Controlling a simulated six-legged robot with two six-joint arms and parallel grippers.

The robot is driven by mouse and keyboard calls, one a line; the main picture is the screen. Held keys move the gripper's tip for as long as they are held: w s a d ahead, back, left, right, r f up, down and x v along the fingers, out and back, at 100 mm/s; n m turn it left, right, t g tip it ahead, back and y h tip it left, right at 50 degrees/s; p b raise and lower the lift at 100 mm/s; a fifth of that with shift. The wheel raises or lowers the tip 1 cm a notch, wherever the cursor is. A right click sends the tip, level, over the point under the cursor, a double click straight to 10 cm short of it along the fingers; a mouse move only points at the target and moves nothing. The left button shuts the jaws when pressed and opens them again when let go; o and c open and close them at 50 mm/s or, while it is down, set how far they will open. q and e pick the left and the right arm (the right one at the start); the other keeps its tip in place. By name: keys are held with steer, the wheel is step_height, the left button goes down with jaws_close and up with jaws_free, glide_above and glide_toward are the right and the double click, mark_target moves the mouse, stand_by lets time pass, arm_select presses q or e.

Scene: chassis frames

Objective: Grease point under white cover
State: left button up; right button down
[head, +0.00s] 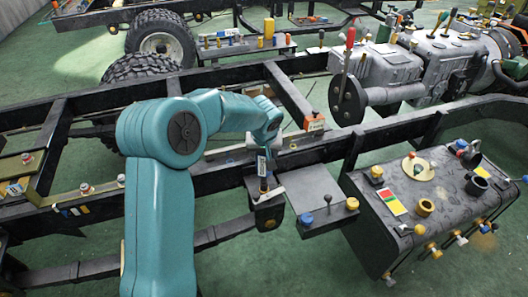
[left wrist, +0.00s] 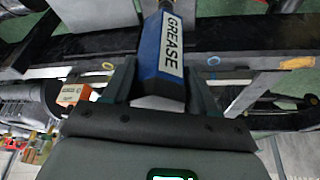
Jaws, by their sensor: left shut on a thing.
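My left gripper (head: 262,153) is shut on a blue grease tool (head: 262,166), which points down over the near chassis rail. In the left wrist view the tool (left wrist: 168,52), with a white GREASE label, sits between my gripper's two dark fingers (left wrist: 163,88). The tool's lower end is close above a dark bracket (head: 267,214) with a thin pale flat piece (head: 271,194) on it. I cannot tell whether the tip touches it. I cannot tell whether that pale piece is the white cover, and no grease point shows clearly. My right gripper is out of view.
An orange tagged block (head: 313,122) sits on the rail right of my gripper. A small dark shelf (head: 318,217) with blue and yellow knobs is beside the bracket. A dark tank (head: 440,200) with several caps stands at right. Green floor (head: 225,270) shows below the rail.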

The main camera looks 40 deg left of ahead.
arm_select(q)
steer(key=shift+r, duration=0.25)
steer(key=shift+r+p, duration=0.6)
steer(key=shift+r, duration=0.8)
step_height(320, 180, up, 8)
steer(key=p, duration=0.5)
steer(key=shift+w, duration=0.1)
